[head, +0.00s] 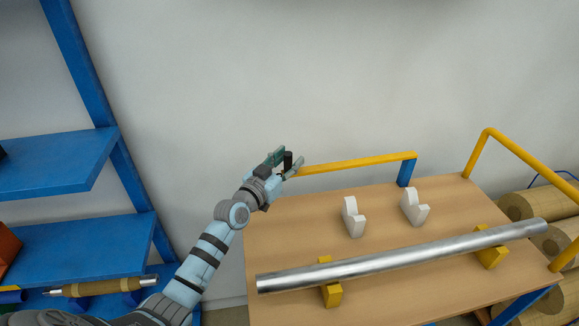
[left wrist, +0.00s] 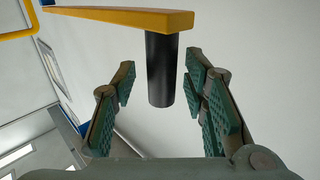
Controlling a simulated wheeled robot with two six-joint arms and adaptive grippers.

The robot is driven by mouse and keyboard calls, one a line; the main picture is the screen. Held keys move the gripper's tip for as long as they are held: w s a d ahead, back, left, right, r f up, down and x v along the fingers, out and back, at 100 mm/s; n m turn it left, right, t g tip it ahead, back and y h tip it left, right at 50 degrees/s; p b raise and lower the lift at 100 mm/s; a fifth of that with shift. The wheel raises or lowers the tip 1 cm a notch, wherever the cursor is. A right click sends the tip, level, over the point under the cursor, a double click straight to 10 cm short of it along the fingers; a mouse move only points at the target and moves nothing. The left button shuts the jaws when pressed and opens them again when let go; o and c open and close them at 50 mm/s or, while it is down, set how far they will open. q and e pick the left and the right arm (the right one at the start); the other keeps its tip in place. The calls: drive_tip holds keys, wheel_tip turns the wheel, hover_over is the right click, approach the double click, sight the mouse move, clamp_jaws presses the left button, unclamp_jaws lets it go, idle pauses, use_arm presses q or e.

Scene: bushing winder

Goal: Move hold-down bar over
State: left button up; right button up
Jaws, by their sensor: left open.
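The hold-down bar (head: 355,163) is a yellow bar along the back of the wooden table, carried by a blue post (head: 406,173) at its right end. In the left wrist view the bar (left wrist: 130,17) crosses the top, with a black cylindrical handle (left wrist: 160,70) hanging from its end. My left gripper (head: 286,162) is open at the bar's left end, with the handle (head: 288,158) between its fingers. In the left wrist view, gaps show between the handle and both green-padded fingers. My right gripper is not in view.
A long silver tube (head: 400,256) lies across two yellow blocks on the wooden table (head: 290,222). Two white hooked supports (head: 353,219) stand behind it. A yellow rail (head: 520,153) and brown rolls (head: 540,202) are at right. Blue shelves (head: 75,245) stand at left.

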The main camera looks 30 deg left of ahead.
use_arm(q)
drive_tip(key=shift+w, duration=0.5)
drive_tip(key=shift+s+r, duration=0.3)
drive_tip(key=shift+c, duration=1.2)
drive_tip(key=shift+w+f, duration=0.1)
clamp_jaws()
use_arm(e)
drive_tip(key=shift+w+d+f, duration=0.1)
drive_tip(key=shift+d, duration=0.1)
